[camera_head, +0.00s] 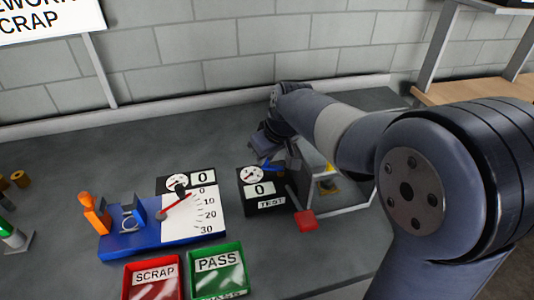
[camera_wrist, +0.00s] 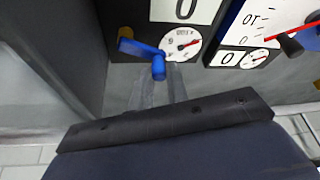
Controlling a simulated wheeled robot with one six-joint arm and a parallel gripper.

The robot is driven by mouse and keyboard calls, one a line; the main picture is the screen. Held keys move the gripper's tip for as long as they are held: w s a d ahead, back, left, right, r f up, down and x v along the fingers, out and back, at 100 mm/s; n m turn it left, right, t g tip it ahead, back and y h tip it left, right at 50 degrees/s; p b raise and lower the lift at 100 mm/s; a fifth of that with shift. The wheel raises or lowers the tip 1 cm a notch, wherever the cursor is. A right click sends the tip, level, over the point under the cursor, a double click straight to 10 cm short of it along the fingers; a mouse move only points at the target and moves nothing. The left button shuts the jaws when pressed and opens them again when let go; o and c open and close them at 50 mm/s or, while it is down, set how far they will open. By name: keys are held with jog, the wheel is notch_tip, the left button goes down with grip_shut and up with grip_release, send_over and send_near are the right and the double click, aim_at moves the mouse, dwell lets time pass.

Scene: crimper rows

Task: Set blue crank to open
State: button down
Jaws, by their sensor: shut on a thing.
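The blue crank (camera_head: 267,165) sits at the top of the black TEST box (camera_head: 243,196), beside a round white dial (camera_head: 252,173) with a red needle. In the wrist view the crank (camera_wrist: 138,48) is a blue bar with an upright blue knob (camera_wrist: 158,66) at one end. My gripper (camera_wrist: 160,79) is shut on that knob; its pale fingers look see-through. In the head view my gripper (camera_head: 277,158) is at the crank, partly hidden by my own arm. The dial's small print is not legible.
A blue fixture (camera_head: 118,245) with a 0–30 scale board (camera_head: 208,220) stands left of the box. A red SCRAP tray (camera_head: 127,283) and green PASS tray (camera_head: 240,257) lie in front. A red block (camera_head: 306,221) is right of the box.

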jog(key=shift+s, duration=0.1)
dwell(0.3)
jog(key=c, duration=1.7)
grip_release()
jog(key=v, duration=1)
jog(key=shift+d+r, duration=0.2)
jog(key=shift+r, duration=0.2)
jog(key=x, duration=1.1)
jog(key=shift+s+a, duration=0.1)
